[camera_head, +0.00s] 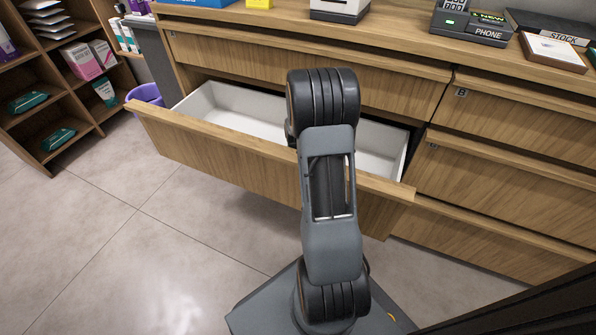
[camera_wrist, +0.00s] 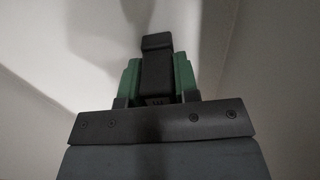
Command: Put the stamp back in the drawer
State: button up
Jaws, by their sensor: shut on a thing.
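In the wrist view my gripper (camera_wrist: 157,82) has its green fingers closed on the stamp (camera_wrist: 157,68), a dark block that sticks out past the fingertips. Pale surfaces that look like the drawer's inside lie behind it. In the head view the wooden drawer (camera_head: 215,155) is pulled open, and its white inside (camera_head: 235,104) looks empty where it shows. My arm reaches over the drawer front and hides the drawer's middle, the gripper and the stamp. I cannot tell whether the stamp touches the drawer floor.
The counter above carries a phone (camera_head: 472,26), a white device (camera_head: 340,8) and a framed card (camera_head: 552,50). Closed drawers (camera_head: 510,110) are at the right. A purple bin (camera_head: 146,95) and a shelf unit (camera_head: 75,130) stand at the left. The floor in front is clear.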

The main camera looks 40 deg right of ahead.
jog(key=shift+f, duration=0.15)
jog(key=o, duration=0.8)
notch_tip(320, 180, up, 12)
jog(key=p, duration=0.5)
jog(key=shift+r, duration=0.2)
